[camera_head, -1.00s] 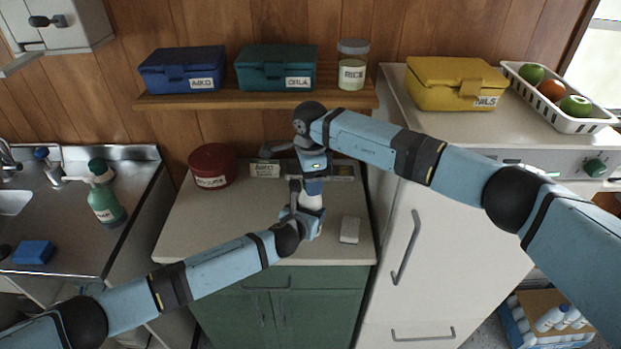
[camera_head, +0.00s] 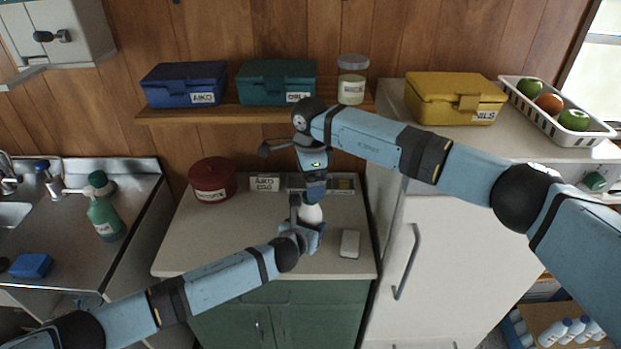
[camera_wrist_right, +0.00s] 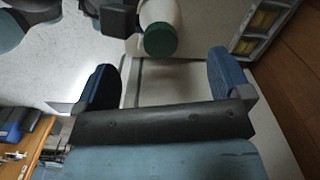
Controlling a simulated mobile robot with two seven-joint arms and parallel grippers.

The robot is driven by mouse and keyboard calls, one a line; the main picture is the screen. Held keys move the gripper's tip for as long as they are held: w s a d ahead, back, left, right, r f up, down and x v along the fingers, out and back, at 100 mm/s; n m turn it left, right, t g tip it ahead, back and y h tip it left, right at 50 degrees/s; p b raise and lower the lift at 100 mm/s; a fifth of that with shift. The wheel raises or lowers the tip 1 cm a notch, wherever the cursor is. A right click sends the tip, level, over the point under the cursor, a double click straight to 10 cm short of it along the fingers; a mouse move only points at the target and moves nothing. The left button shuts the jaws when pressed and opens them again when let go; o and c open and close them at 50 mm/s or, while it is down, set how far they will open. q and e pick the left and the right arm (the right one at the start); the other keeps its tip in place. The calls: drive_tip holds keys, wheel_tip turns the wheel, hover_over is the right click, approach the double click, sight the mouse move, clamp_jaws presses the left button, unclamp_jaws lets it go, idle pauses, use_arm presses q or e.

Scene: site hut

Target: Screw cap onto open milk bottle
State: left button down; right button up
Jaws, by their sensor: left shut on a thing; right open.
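The milk bottle (camera_head: 311,214) is white and stands over the beige worktop. My left gripper (camera_head: 303,237) is shut on its body. In the right wrist view the bottle (camera_wrist_right: 163,14) shows from its top end, with a green cap (camera_wrist_right: 160,40) on that end. I cannot tell how tightly the cap sits. My right gripper (camera_head: 314,194) is just above and behind the bottle in the head view, and hides the cap there. In its wrist view the right gripper (camera_wrist_right: 163,82) is open and empty, the cap lying beyond the gap between its fingers.
A white block (camera_head: 349,244) lies right of the bottle on the worktop (camera_head: 200,245). A dark red tin (camera_head: 212,180) stands at the back left, beside a label card (camera_head: 265,184). A shelf (camera_head: 215,115) with boxes and a jar hangs behind. The worktop's left front is clear.

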wheel_tip(320, 180, up, 12)
idle(0.4)
use_arm(q)
drive_tip(key=shift+c, duration=0.9)
unclamp_jaws()
drive_tip(key=v, duration=1.3)
drive_tip(key=shift+s+a+r, duration=0.15)
drive_tip(key=shift+s+r, duration=0.1)
drive_tip(key=shift+s, duration=0.05)
use_arm(e)
drive_tip(key=shift+f, duration=0.2)
drive_tip(key=shift+f, duration=0.1)
